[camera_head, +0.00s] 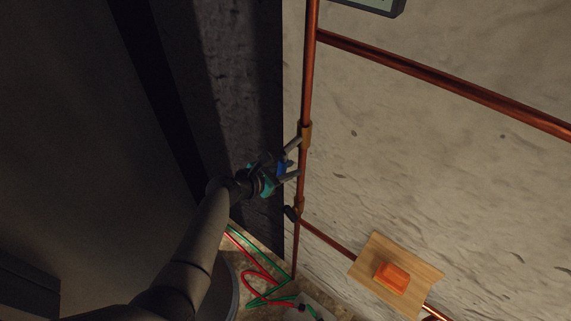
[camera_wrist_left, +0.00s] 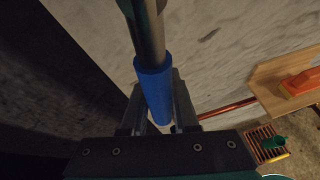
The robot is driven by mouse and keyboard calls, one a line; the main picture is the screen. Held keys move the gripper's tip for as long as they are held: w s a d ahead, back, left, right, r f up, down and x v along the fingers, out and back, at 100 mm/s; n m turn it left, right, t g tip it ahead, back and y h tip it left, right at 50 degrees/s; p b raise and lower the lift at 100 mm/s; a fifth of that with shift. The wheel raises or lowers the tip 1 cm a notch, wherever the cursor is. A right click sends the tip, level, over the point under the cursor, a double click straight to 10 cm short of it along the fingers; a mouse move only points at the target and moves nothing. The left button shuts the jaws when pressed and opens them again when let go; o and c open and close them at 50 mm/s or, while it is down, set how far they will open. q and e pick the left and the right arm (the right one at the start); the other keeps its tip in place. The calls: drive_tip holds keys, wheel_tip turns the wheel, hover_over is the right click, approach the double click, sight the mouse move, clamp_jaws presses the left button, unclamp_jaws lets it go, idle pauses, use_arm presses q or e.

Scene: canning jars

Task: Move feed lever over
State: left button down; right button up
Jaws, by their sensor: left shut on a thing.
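The feed lever is a grey metal bar with a blue sleeve (camera_wrist_left: 154,90), set beside a vertical copper pipe (camera_head: 309,70). The blue sleeve also shows in the head view (camera_head: 282,168). A brass valve body (camera_head: 305,134) sits on the pipe just above. My left gripper (camera_wrist_left: 158,106) is shut on the blue sleeve, with one finger on each side of it. In the head view my left gripper (camera_head: 292,160) is close to the pipe, and its fingers partly hide the lever. My right gripper is not in view.
A second brass fitting (camera_head: 298,206) with a dark knob is lower on the pipe. Copper pipes branch right along the pale wall. A wooden board (camera_head: 422,272) with an orange block (camera_head: 392,277) is at lower right. Red and green hoses (camera_head: 262,279) lie below. A dark wall edge is at left.

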use_arm(q)
drive_tip(key=shift+s+d+f, duration=0.1)
drive_tip(key=shift+s+d, duration=0.05)
idle(0.3)
drive_tip(key=c, duration=0.7)
unclamp_jaws()
drive_tip(key=shift+p+v, duration=1.55)
drive_tip(key=shift+v, duration=6.1)
